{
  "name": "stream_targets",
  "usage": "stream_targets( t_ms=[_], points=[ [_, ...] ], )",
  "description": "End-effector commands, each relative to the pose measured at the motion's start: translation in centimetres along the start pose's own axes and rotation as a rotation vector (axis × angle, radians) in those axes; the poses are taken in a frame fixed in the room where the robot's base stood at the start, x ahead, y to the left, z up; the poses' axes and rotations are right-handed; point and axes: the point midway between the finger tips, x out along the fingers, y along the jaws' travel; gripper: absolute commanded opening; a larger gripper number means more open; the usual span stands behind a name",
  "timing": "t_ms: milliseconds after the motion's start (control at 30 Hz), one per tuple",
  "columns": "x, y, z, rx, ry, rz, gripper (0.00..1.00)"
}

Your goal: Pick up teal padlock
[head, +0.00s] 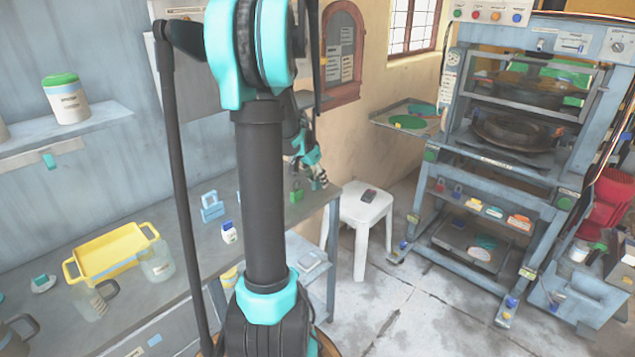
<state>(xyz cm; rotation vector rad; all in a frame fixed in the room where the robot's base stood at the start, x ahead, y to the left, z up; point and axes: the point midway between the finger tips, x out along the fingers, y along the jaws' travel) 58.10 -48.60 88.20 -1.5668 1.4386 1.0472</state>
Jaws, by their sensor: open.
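A small green padlock (297,193), possibly the teal one, stands near the right end of the grey workbench (205,247). My arm crosses the middle of the view and hides part of the bench. My gripper (318,181) shows small beyond the arm, just right of and slightly above the padlock in the picture. Its fingers are open and look empty. I cannot tell the exact gap between them and the padlock.
A light blue handled object (212,207), a small white bottle (229,232) and a yellow tray (108,253) are on the bench. A white stool (364,212) with a dark item stands beside it. The plate press (520,140) is at the right. Floor between is clear.

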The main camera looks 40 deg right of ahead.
Motion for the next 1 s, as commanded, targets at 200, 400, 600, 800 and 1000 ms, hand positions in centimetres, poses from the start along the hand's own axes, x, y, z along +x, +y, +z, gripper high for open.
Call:
stream_targets(
  t_ms=[200, 400, 600, 800, 1000],
  points=[
    [0.82, 0.03, 0.02, -0.001, 0.0, 0.0, 0.43],
    [0.79, 0.03, 0.02, 0.0, 0.0, 0.0, 0.34],
    [0.78, 0.03, 0.01, 0.0, 0.0, 0.0, 0.1],
    [0.77, 0.02, 0.01, 0.0, 0.0, 0.0, 0.0],
    [0.75, 0.02, 0.0, 0.0, 0.0, 0.0, 0.0]
  ],
)
